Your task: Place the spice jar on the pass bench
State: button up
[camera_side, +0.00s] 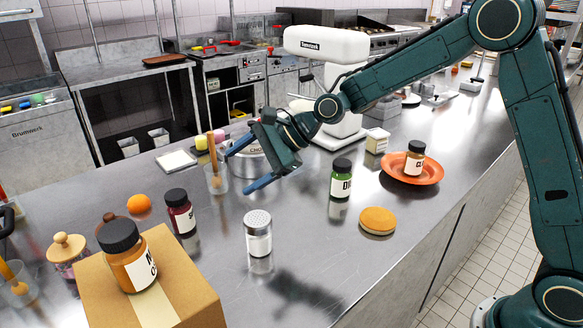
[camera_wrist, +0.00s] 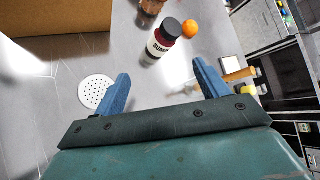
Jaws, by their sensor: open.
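Several labelled spice jars with black lids are in view, and I cannot tell which one the task means. An orange-brown jar (camera_side: 137,272) stands on a cardboard box (camera_side: 190,285). A dark red jar (camera_side: 182,218) stands on the steel bench (camera_side: 330,270); in the wrist view this red jar (camera_wrist: 158,46) lies beyond my fingertips. A green jar (camera_side: 340,183) stands on the bench, and another brown jar (camera_side: 413,166) sits on an orange plate (camera_side: 432,172). My gripper (camera_side: 241,172) is open and empty above the bench; its blue fingers (camera_wrist: 160,68) are apart in the wrist view.
A metal-topped shaker (camera_side: 258,240) stands in front of the gripper. A round bun-like item (camera_side: 377,220), an orange (camera_side: 139,204), a pot (camera_side: 247,160) and a glass with a wooden tool (camera_side: 216,178) are nearby.

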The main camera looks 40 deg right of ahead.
jog(key=s+d+r+n+h, duration=0.3)
jog(key=s+d+r+n, duration=0.15)
jog(key=s, duration=0.45)
jog(key=s+d+r+n+h, duration=0.2)
jog(key=s+d+r+n, duration=0.25)
jog(key=s, duration=0.35)
jog(key=s+d+n+h, duration=0.1)
jog(key=s+d+n, duration=0.2)
jog(key=s, duration=0.6)
jog(key=s+d+f+n+h, duration=0.1)
jog(key=s+d+n, duration=0.3)
jog(key=s, duration=0.5)
jog(key=shift+d+f+g+h, duration=0.3)
jog(key=shift+d+g+h, duration=0.15)
jog(key=shift+h, duration=0.25)
jog(key=shift+s+d+f+n, duration=0.15)
jog(key=shift+s+n, duration=0.25)
jog(key=shift+c, duration=0.4)
jog(key=shift+w, duration=0.15)
